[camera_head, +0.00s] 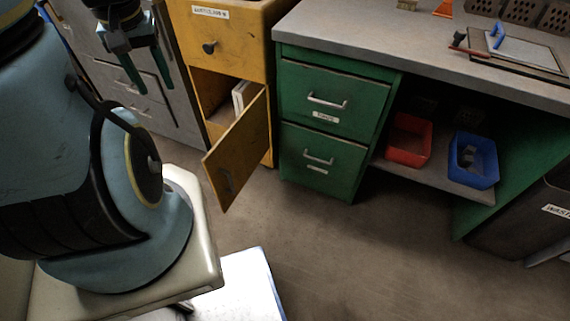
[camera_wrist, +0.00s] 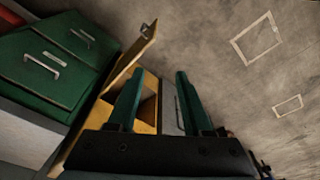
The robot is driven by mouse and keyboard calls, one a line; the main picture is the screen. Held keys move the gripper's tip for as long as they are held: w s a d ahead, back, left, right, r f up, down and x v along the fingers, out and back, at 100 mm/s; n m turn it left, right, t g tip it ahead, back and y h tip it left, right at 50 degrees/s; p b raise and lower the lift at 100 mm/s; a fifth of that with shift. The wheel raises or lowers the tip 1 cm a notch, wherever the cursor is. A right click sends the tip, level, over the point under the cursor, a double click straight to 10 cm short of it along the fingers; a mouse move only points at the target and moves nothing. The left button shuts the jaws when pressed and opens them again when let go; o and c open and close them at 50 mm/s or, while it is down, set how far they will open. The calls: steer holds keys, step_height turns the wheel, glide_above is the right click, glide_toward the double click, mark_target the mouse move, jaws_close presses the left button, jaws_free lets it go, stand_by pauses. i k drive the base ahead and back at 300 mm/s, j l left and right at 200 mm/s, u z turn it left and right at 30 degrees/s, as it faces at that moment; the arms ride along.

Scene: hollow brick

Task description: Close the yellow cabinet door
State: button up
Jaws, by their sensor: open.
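The yellow cabinet (camera_head: 222,52) stands left of the green drawers in the head view. Its lower door (camera_head: 238,150) is swung open toward the room, hinged on the right side, and white items show inside. In the wrist view the yellow door (camera_wrist: 132,62) stands out edge-on, with the cabinet interior (camera_wrist: 148,108) beside it. My gripper (camera_head: 147,75) is in front of and to the left of the cabinet, above the open door. Its green fingers (camera_wrist: 157,92) are apart and nothing is between them. No contact with the door shows.
Green drawers (camera_head: 322,132) stand right of the cabinet under a grey worktop (camera_head: 400,45). A red bin (camera_head: 408,140) and a blue bin (camera_head: 474,160) sit on a low shelf. Grey drawers (camera_head: 130,88) stand to the left. The floor (camera_head: 330,245) in front is clear.

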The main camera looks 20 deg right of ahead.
mark_target(228, 166)
steer(key=k+l, duration=0.25)
steer(key=l, duration=0.2)
steer(key=k+l, duration=0.55)
steer(key=l, duration=0.3)
steer(key=k+l, duration=0.3)
steer(key=i+j+u, duration=0.1)
steer(key=j+u, duration=0.3)
steer(key=i+j+u, duration=0.15)
steer(key=u, duration=0.25)
steer(key=i+j+u, duration=0.15)
steer(key=j+u, duration=0.2)
